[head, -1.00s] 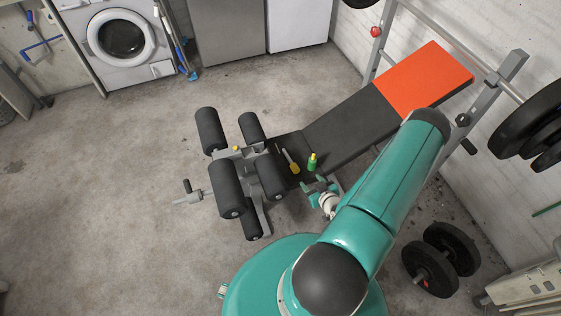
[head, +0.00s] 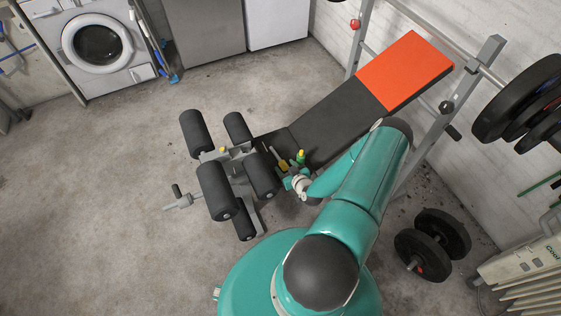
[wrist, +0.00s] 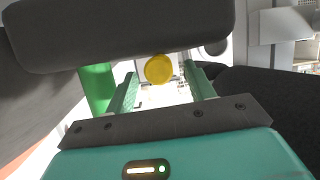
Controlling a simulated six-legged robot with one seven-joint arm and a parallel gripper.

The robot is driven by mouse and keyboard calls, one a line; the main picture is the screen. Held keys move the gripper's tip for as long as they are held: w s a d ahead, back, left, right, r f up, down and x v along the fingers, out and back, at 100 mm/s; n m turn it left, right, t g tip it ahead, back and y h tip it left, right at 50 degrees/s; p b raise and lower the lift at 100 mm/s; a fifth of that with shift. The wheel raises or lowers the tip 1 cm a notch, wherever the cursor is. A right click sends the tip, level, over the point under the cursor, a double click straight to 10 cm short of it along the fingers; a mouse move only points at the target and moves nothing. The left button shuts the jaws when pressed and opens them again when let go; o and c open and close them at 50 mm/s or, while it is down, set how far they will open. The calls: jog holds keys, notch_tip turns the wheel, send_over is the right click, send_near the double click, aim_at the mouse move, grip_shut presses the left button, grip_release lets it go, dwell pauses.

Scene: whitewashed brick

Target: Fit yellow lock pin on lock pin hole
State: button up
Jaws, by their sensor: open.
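A small yellow knob, which looks like the lock pin (head: 223,150), sits on the grey metal bracket between the black foam rollers in the head view. My gripper (head: 289,182) is open beside the near end of the bench, close to a yellow-handled tool (head: 283,164) and a green bottle with a yellow cap (head: 300,159). In the wrist view, a round yellow end (wrist: 159,69) shows beyond and between my open fingers (wrist: 165,88). I cannot tell whether it is the pin's knob. No pin hole can be made out.
Foam rollers (head: 216,190) stand left of my gripper; one dark roller (wrist: 120,32) crosses the top of the wrist view. The black bench pad (head: 343,121) rises to an orange end (head: 404,70). Dumbbells (head: 432,243) lie at right. Floor at left is clear.

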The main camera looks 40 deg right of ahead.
aim_at(278, 157)
jog(key=shift+x, duration=1.2)
grip_shut()
jog(key=shift+r, duration=0.15)
